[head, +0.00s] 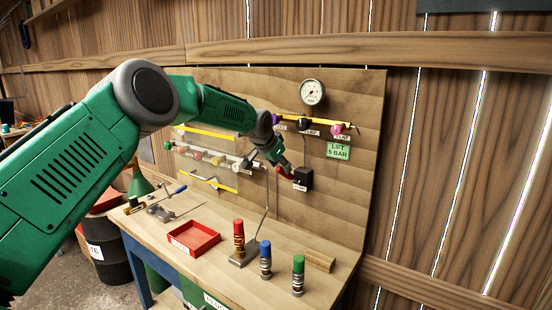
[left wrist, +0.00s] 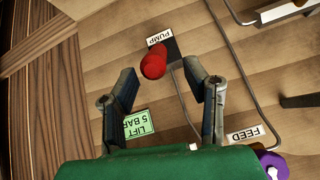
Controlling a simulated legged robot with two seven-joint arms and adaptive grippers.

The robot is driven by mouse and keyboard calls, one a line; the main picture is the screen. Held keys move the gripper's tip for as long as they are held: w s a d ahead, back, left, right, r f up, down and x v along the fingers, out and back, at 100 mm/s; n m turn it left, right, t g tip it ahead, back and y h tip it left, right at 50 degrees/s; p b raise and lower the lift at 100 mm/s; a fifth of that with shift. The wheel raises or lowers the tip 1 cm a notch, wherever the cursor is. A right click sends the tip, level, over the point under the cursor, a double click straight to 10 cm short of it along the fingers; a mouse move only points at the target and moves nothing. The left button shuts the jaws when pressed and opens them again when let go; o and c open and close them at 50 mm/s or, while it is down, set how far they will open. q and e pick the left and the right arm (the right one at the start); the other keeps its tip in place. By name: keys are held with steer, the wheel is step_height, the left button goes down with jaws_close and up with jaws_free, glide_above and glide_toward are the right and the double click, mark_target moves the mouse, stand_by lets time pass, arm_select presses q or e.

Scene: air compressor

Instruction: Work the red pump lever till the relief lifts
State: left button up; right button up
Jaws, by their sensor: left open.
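The red pump lever (head: 285,171) sticks out from a black box (head: 304,180) labelled PUMP on the wooden back panel. In the left wrist view the lever's round red end (left wrist: 153,63) shows large, just past the fingertips and between them in the picture. My left gripper (head: 278,158) is open, close to the lever. In the left wrist view its two fingers (left wrist: 160,72) stand apart on either side of the red end; I see no clear contact. A round white gauge (head: 312,92) hangs above; its reading is too small to tell. A green sign (head: 339,151) reads LIFT 5 BAR.
Yellow pipework with coloured knobs (head: 337,129) runs above the pump. Red, blue (head: 265,260) and green (head: 298,275) capped cylinders stand on the bench below. A red tray (head: 194,238) and tools lie to the left. A grey hose runs up the panel.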

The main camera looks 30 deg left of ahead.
arm_select(q)
steer(key=v, duration=0.5)
steer(key=shift+r, duration=0.1)
stand_by(0.4)
